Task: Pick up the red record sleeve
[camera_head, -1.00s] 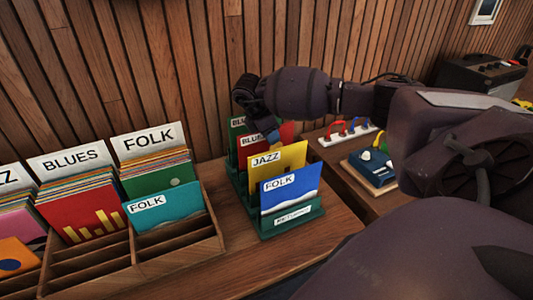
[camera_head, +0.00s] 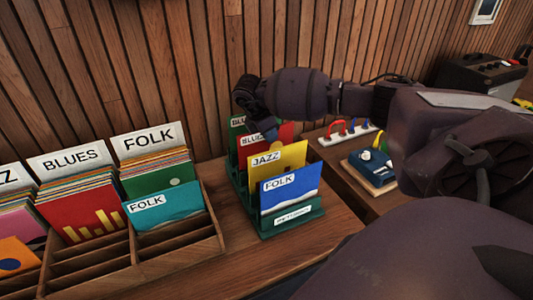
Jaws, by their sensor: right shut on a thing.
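The red record sleeve (camera_head: 286,132) stands in the green rack (camera_head: 292,224), behind the yellow JAZZ sleeve (camera_head: 280,160) and the blue-and-white FOLK sleeve (camera_head: 291,190). Its label is partly covered and its lower part is hidden by the yellow sleeve. My right gripper (camera_head: 268,131) reaches down from above onto its top edge and is shut on it. The fingertips are small and dark in the picture. A green sleeve (camera_head: 237,122) stands behind the red one. My left gripper is out of view.
A wooden bin (camera_head: 215,240) with FOLK and BLUES dividers and many sleeves stands at left, including another red sleeve (camera_head: 80,210). At right are a blue device (camera_head: 370,165) and a white strip with coloured handles (camera_head: 350,135). A wood-slat wall rises behind.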

